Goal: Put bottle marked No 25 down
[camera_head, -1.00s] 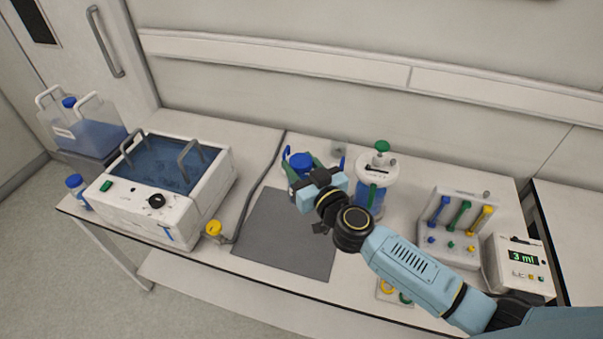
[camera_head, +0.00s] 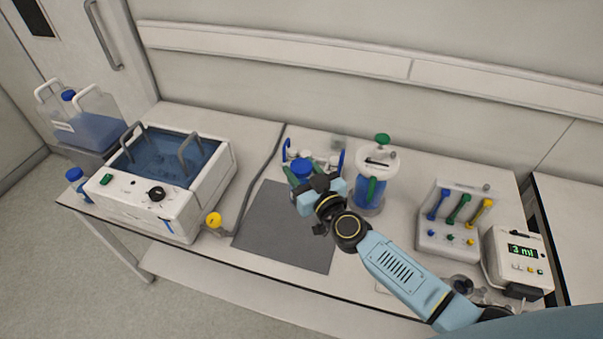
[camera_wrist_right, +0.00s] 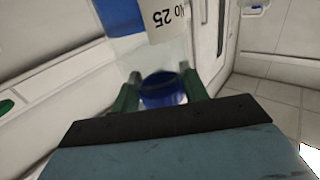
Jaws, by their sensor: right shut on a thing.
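The bottle marked No 25 (camera_wrist_right: 160,50) shows in the right wrist view. Its "No 25" label appears upside down there, and its blue cap (camera_wrist_right: 163,90) is between the two green fingers. My right gripper (camera_head: 300,181) is shut on this bottle. In the head view the blue cap (camera_head: 302,167) shows at the fingers, and most of the bottle is hidden behind my gripper. The gripper is in front of a holder with blue uprights (camera_head: 341,162), at the back of the bench. I cannot tell if the bottle touches anything below. My left gripper is not in view.
A grey mat (camera_head: 285,230) lies empty in front. A clear vessel with a green knob (camera_head: 372,180) stands close on the right. A water bath (camera_head: 165,180) is at left. A rack with coloured valves (camera_head: 455,220) and a "3 ml" display unit (camera_head: 518,262) are at right.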

